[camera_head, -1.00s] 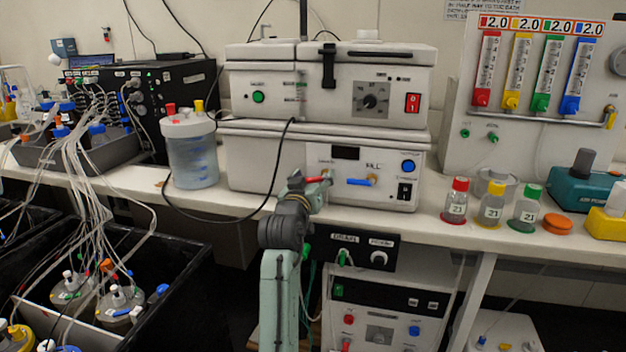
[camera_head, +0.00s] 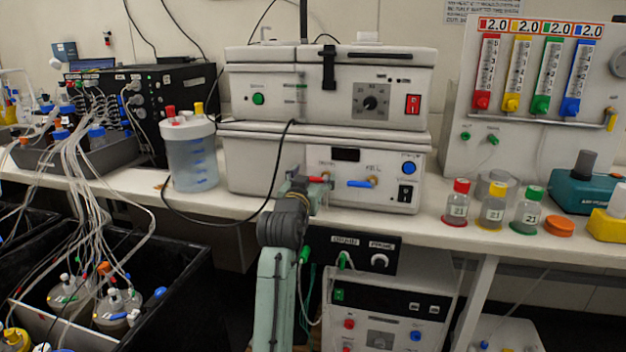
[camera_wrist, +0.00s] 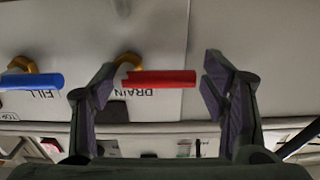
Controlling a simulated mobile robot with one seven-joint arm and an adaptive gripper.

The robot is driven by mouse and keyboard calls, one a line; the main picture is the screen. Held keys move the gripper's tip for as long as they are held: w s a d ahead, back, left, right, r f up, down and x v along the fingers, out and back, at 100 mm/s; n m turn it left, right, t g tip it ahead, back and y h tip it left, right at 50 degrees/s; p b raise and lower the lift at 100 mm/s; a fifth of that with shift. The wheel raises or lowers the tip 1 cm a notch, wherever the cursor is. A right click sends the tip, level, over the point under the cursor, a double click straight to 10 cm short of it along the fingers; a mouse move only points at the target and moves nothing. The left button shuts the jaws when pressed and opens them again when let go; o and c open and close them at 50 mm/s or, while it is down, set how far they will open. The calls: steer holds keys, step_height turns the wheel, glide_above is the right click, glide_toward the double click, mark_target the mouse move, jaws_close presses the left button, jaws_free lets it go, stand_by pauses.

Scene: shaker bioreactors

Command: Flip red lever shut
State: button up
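The red lever (camera_wrist: 160,78) lies across the wrist view beside the DRAIN label, its left end at a brass fitting (camera_wrist: 126,62). In the head view the red lever (camera_head: 318,180) is on the front of the lower white unit (camera_head: 255,165), left of the blue lever (camera_head: 360,184). My gripper (camera_wrist: 158,80) is open, with one finger near each end of the red lever. Contact cannot be told. In the head view my gripper (camera_head: 303,188) is small and partly hidden.
The blue lever also shows in the wrist view (camera_wrist: 32,81), left of my gripper by the FILL label. A black cable (camera_head: 262,205) hangs in front of the unit, left of my arm. Small capped bottles (camera_head: 492,207) stand on the bench (camera_head: 440,232) to the right.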

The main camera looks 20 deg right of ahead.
steer(key=shift+o, duration=1)
steer(key=v, duration=1.2)
